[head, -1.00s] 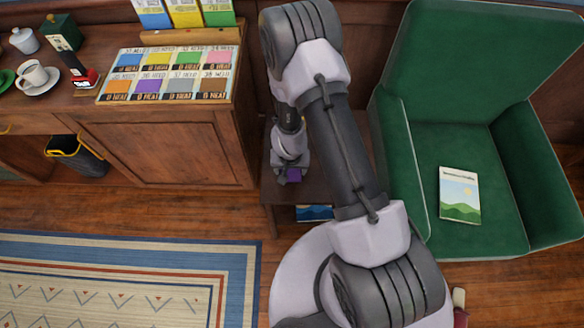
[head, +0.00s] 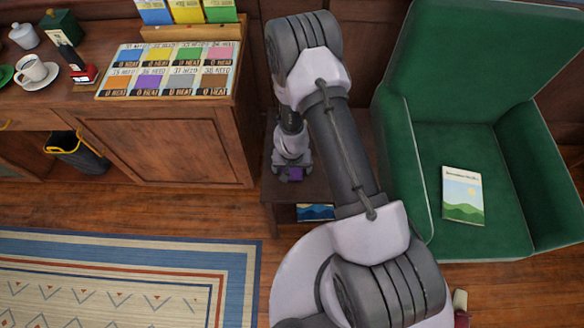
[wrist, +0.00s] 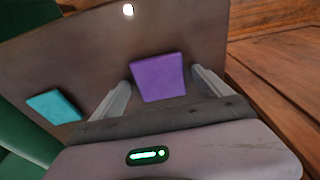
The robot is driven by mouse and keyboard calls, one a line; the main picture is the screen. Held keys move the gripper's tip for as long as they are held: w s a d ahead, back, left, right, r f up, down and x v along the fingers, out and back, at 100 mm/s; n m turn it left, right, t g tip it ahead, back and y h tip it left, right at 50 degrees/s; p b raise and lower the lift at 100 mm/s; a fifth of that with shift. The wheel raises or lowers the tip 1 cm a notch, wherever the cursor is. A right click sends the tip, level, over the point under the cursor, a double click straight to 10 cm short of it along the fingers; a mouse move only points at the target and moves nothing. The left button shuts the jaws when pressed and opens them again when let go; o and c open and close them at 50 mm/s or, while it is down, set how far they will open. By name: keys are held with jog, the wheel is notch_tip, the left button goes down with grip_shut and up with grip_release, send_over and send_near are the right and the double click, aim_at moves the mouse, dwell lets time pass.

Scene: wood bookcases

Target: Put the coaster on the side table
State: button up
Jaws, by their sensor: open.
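The purple square coaster (wrist: 158,77) appears flat on the dark wooden side table (wrist: 60,55). It shows as a small purple patch below my gripper in the head view (head: 295,174). My gripper (wrist: 160,82) is open, with one finger on each side of the coaster and a visible gap to each. In the head view my gripper (head: 291,168) is low over the side table (head: 283,218), whose top is partly hidden by my arm. A teal square (wrist: 54,105) lies on the same tabletop, left of my gripper.
A green armchair (head: 465,150) with a book (head: 463,196) on its seat stands close to the table's right. A wooden cabinet (head: 165,143) with a board of coloured squares (head: 170,70) stands at left. A blue-covered item (head: 315,212) is under the tabletop.

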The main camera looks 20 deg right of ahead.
jog(key=shift+r, duration=0.1)
notch_tip(320, 180, up, 12)
jog(key=s+p, duration=0.2)
jog(key=p, duration=0.5)
notch_tip(320, 180, up, 17)
jog(key=t+y, duration=0.1)
send_over(292, 176)
jog(key=w+a, duration=0.3)
notch_tip(292, 176, up, 8)
jog(key=s+r+t+y, duration=0.1)
jog(key=s, duration=0.1)
jog(key=s+r+t, duration=0.2)
jog(key=s+r, duration=1.4)
jog(key=s, duration=0.2)
jog(key=shift+a+r+m+y, duration=0.2)
jog(key=shift+r+m+y, duration=0.1)
jog(key=shift+r+m, duration=0.1)
